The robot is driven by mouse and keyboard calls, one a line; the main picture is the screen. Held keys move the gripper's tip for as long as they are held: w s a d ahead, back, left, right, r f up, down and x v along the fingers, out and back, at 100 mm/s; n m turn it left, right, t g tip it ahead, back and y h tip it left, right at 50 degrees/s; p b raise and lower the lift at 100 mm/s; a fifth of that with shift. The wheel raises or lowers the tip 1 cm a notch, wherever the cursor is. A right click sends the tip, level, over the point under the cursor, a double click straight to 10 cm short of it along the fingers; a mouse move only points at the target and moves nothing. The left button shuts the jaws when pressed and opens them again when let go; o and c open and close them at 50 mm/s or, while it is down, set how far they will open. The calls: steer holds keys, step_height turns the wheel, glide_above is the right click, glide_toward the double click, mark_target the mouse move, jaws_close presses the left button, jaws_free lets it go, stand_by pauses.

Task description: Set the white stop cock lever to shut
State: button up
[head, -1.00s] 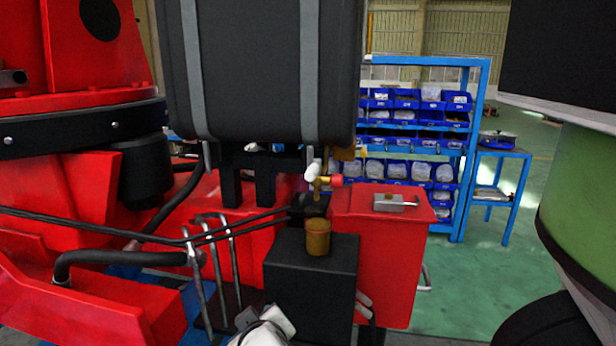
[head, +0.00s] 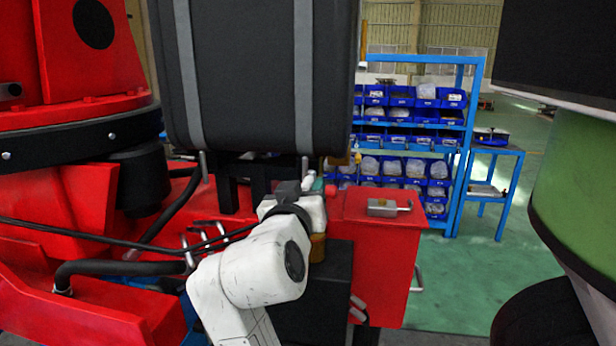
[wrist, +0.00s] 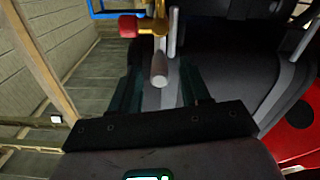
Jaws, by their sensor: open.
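The white stop cock lever (wrist: 160,74) shows in the wrist view, with its rounded end toward the camera. It belongs to a brass valve (wrist: 158,27) with a red end (wrist: 128,27). My gripper (wrist: 161,88) is open, with one dark finger on each side of the lever; I cannot tell whether either finger touches it. In the head view my gripper (head: 306,186) is at the valve, below the black tank. It hides most of the valve there; the red end (head: 331,190) shows just to its right.
The black tank (head: 250,70) hangs close above my gripper. A red box (head: 385,250) with a metal latch stands to the right. Black hoses (head: 100,237) run at left. A blue shelf of bins (head: 415,115) stands behind. Green floor (head: 460,285) is open at right.

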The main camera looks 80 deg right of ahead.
mark_target(308, 178)
steer(key=shift+w+d+p, duration=0.1)
steer(key=shift+d+p, duration=0.3)
steer(key=shift+d, duration=1.55)
steer(key=shift+c, duration=0.2)
jaws_close()
